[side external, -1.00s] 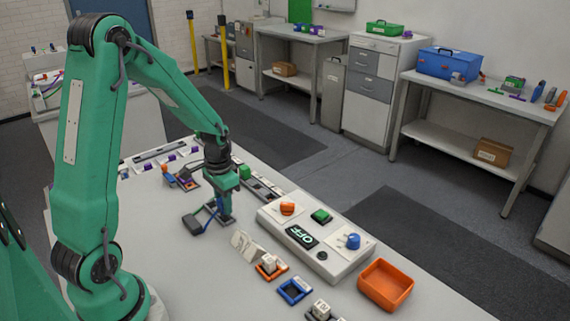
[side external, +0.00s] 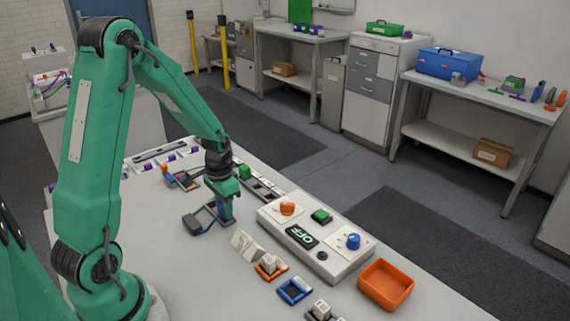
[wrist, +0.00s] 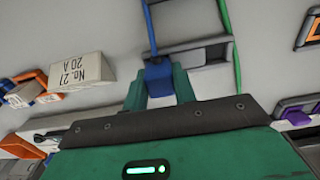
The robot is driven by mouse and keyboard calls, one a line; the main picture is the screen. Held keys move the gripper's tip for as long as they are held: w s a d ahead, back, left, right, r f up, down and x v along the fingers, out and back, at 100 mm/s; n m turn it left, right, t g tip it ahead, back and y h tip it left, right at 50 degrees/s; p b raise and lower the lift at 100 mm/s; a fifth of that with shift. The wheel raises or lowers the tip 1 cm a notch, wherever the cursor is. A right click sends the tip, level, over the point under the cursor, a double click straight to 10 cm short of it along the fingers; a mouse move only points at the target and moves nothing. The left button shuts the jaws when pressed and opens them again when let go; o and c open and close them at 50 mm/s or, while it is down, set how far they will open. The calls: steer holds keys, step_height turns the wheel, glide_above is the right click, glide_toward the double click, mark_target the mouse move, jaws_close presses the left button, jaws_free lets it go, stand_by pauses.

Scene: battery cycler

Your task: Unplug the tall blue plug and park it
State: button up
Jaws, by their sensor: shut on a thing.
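My gripper (side external: 225,212) is low over the white bench, left of the control box. In the wrist view its green jaws (wrist: 159,88) are shut on the blue plug (wrist: 158,72), with a blue cable (wrist: 150,28) running up from it. In the side view the plug is mostly hidden by the jaws. A grey-framed piece (wrist: 203,45) lies close beyond the plug in the wrist view. I cannot tell whether the plug's lower end is seated in anything. A blue-framed holder (side external: 294,291) looks empty on the bench.
A control box (side external: 328,262) reading OFF stands right of my gripper, with an orange knob, green button and blue knob. A wedge label (wrist: 82,70) reads "No. 27 20 A". An orange-framed holder (side external: 271,267) holds a white block. An orange bin (side external: 386,284) stands at right.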

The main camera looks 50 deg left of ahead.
steer(key=shift+f, duration=0.15)
steer(key=o, duration=1.1)
steer(key=shift+c, duration=0.2)
steer(key=shift+r, duration=3.9)
steer(key=shift+d+r, duration=0.3)
steer(key=shift+r, duration=0.05)
steer(key=s+d+r+t, duration=0.5)
steer(key=s+d+r, duration=0.6)
steer(key=d+r, duration=0.3)
steer(key=shift+t, duration=0.3)
